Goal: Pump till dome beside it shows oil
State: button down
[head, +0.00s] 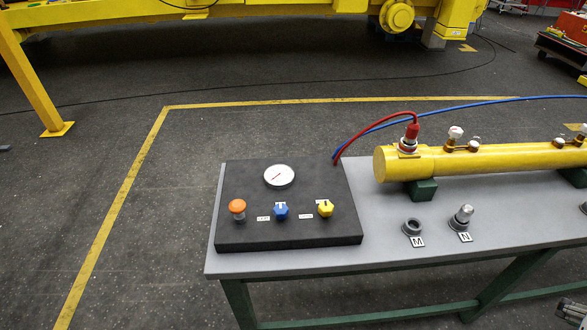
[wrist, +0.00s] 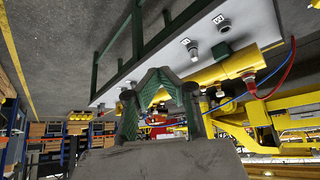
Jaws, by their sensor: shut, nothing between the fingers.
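In the head view, a dark ring-shaped fitting (head: 412,227) marked M sits on the grey bench top (head: 385,215). Right of it, a fitting with a clear-looking, greyish dome (head: 463,215) is marked N. I cannot make out any oil in the dome. In the wrist view, my gripper (wrist: 158,76) is shut and empty, its green-padded fingers in front of the bench and the yellow cylinder (wrist: 235,64). It touches neither fitting as far as I see.
A black panel (head: 290,232) carries a gauge (head: 279,175), an orange button (head: 237,206), a blue knob (head: 281,210) and a yellow knob (head: 326,208). The yellow cylinder (head: 500,160) lies behind the fittings, with red and blue hoses near its left end. Floor left of the bench is clear.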

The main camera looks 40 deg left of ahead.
jog(key=shift+w+a+r, duration=0.1)
jog(key=w+a+r+n+g+y+b, duration=0.1)
jog(key=w+a+r+n+g+b, duration=0.2)
jog(key=w+a+n, duration=0.85)
jog(key=w+a+f+n+g, duration=0.1)
jog(key=w+a+f, duration=0.1)
jog(key=a, duration=0.6)
jog(key=w+a+f+n+g, duration=0.1)
jog(key=w+a, duration=0.2)
jog(key=a, duration=0.6)
jog(key=w+a+f+n, duration=0.2)
jog(key=a, duration=0.6)
jog(key=s+a+n+p, duration=0.3)
jog(key=s+a, duration=0.3)
jog(key=a, duration=0.4)
jog(key=s+a+f+n+g+p, duration=0.1)
jog(key=s+a+n+p, duration=0.2)
jog(key=s+a, duration=0.4)
jog(key=s+a+f+n+g+p, duration=0.1)
jog(key=s+a+n+p, duration=0.2)
jog(key=a, duration=1)
jog(key=s+n, duration=0.1)
jog(key=s, duration=0.2)
jog(key=shift+s+a+f+n+h, duration=0.15)
jog(key=shift+s+f+n+h, duration=0.1)
jog(key=shift+s+n+h, duration=0.15)
